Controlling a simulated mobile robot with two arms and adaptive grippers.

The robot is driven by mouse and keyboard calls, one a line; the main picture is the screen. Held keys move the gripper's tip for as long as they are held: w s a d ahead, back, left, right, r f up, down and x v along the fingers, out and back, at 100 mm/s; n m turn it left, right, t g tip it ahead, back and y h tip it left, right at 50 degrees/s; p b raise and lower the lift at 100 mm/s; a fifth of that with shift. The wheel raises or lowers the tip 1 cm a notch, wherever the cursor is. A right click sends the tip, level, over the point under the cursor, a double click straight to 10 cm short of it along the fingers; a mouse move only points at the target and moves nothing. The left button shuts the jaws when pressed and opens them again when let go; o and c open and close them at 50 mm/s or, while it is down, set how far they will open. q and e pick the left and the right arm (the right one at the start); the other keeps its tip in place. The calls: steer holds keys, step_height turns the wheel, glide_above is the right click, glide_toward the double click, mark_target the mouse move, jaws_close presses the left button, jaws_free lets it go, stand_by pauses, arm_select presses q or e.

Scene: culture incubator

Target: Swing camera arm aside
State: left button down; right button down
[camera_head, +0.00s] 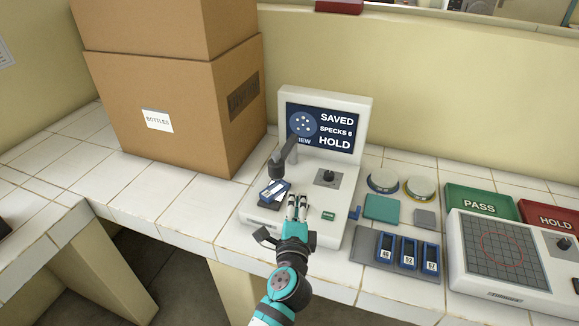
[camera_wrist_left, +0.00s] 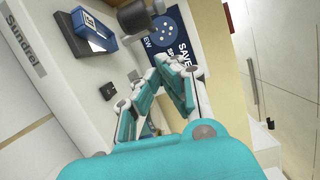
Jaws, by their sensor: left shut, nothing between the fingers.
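The camera arm (camera_head: 288,150) is a dark grey arm on the white imaging device (camera_head: 345,187), with its head over the blue-framed slide (camera_head: 273,193). In the left wrist view the dark camera head (camera_wrist_left: 137,16) hangs near the top, beside the blue slide holder (camera_wrist_left: 93,29). My left gripper (camera_head: 297,201) is shut and empty, above the device's base, just right of the slide and below the camera arm. In the left wrist view its fingers (camera_wrist_left: 160,75) lie in front of the screen. I cannot tell any contact with the camera arm. My right gripper is not in view.
The screen (camera_head: 320,128) reads SAVED, SPECKS 6, HOLD. A joystick (camera_head: 328,176) stands right of the camera arm. A rack with several numbered blue slides (camera_head: 408,253) and a gridded device (camera_head: 501,252) lie at right. PASS (camera_head: 480,205) and HOLD (camera_head: 552,217) trays are behind. Cardboard boxes (camera_head: 170,100) stand left.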

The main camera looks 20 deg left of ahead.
arm_select(q)
steer(key=shift+w+d+r+m, duration=0.25)
steer(key=shift+d+r+m, duration=0.1)
steer(key=shift+d+m, duration=0.05)
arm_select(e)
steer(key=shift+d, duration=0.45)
